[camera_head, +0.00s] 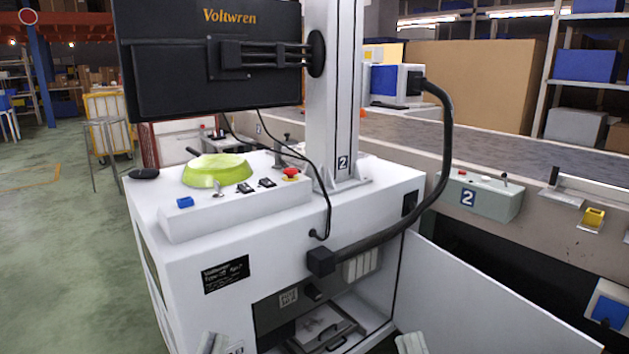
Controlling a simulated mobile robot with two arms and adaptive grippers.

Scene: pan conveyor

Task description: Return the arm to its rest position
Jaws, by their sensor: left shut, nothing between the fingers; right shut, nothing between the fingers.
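My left gripper (213,343) shows only as pale grey tips at the bottom edge, in front of the white cabinet. It looks shut and holds nothing. My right gripper (410,343) also shows at the bottom edge, further right, near the open cabinet door. It is shut and empty. Both are low in the view and apart from each other. The rest of both arms is out of view.
A white machine cabinet (290,225) stands close ahead. On its top are a yellow-green pan-like object (217,171) and a red button (290,174). Its white door (480,300) hangs open at right. A conveyor (490,148) runs behind. Open floor (60,240) lies left.

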